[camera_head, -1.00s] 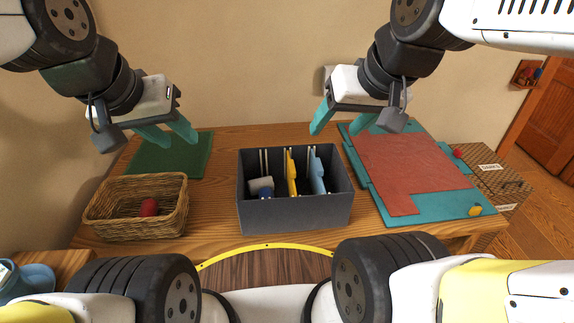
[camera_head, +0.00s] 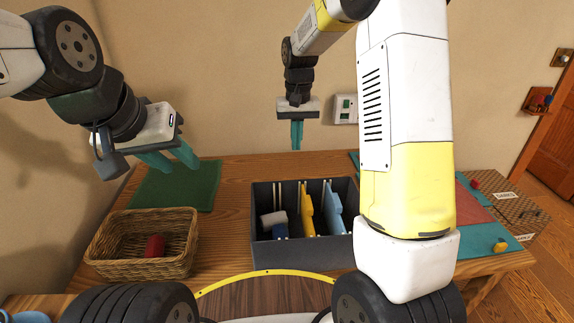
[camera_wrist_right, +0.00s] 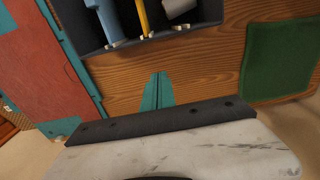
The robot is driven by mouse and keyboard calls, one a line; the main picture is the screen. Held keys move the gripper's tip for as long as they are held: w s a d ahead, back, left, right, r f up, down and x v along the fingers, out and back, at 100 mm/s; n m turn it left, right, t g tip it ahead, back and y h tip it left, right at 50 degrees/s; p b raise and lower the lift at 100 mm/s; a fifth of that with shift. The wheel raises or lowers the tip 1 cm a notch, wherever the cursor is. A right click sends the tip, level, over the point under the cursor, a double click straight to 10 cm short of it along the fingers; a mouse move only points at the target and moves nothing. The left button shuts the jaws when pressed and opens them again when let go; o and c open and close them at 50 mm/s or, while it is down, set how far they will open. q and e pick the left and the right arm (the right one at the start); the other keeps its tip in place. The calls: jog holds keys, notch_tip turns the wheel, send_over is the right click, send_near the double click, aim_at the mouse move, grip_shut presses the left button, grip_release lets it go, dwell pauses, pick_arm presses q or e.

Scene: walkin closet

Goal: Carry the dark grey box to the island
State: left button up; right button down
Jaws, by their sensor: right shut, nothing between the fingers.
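The dark grey box (camera_head: 286,256) stands on the wooden table in front of me, open at the top. It holds upright dividers, a yellow piece, a light blue piece and small white and blue items. My left gripper (camera_head: 172,160) hangs above the green mat, left of the box, with its fingers apart and nothing between them. My right gripper (camera_head: 297,135) is beyond the box's far side, pointing down, its fingers together and empty. In the right wrist view the fingers (camera_wrist_right: 158,90) are together beside the box wall (camera_wrist_right: 180,35). I cannot identify the island in these views.
A wicker basket (camera_head: 139,270) with a red item stands left of the box. A green mat (camera_head: 190,187) lies behind it. A teal board (camera_head: 503,242) with a red sheet lies right, partly hidden by my right arm. A wall socket (camera_head: 345,110) is behind.

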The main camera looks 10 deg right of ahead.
jog(key=s+f, duration=0.3)
jog(key=f, duration=0.8)
jog(key=shift+a, duration=0.15)
jog(key=shift+s, duration=0.15)
